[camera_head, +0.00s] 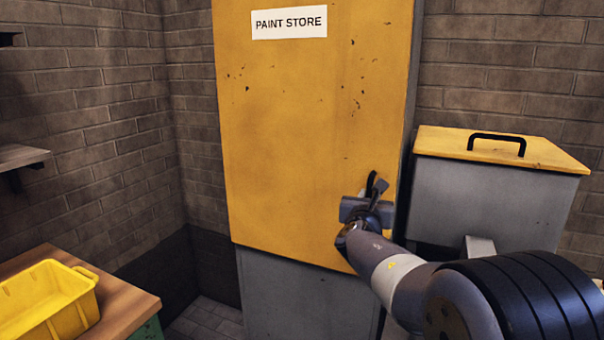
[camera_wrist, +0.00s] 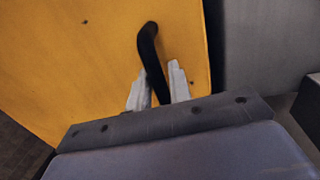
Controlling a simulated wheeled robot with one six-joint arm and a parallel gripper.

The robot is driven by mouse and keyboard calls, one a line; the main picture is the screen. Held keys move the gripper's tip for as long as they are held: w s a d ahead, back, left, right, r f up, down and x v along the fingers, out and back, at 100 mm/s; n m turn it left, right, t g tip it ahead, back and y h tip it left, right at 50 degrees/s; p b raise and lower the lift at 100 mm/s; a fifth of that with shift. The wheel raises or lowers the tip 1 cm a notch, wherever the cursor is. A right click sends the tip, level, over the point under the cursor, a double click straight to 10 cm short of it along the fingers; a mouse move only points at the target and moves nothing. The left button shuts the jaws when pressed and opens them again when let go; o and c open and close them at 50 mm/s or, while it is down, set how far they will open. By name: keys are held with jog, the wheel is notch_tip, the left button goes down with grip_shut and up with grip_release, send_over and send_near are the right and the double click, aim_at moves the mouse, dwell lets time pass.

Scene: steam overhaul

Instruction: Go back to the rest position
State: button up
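My gripper (camera_head: 372,190) is at the lower right part of the yellow door (camera_head: 300,130), which carries a white PAINT STORE sign (camera_head: 289,22). In the wrist view the door (camera_wrist: 90,50) fills the left and middle. A black, curved door handle (camera_wrist: 149,48) stands upright and runs down between my two pale fingers (camera_wrist: 158,88). The handle's lower end is hidden behind my gripper.
A grey bin (camera_head: 485,200) with a yellow lid and black lid handle stands right of the door, close by my arm. A yellow crate (camera_head: 45,300) sits on a wooden bench (camera_head: 120,295) at lower left. A small shelf (camera_head: 20,156) is on the left brick wall.

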jog(key=shift+x, duration=0.8)
jog(key=shift+s+a+r+p, duration=0.1)
jog(key=shift+s+a+p, duration=0.1)
jog(key=shift+s+a, duration=0.3)
jog(key=shift+s+a+p, duration=0.15)
jog(key=shift+s+a, duration=0.05)
jog(key=shift+s, duration=0.6)
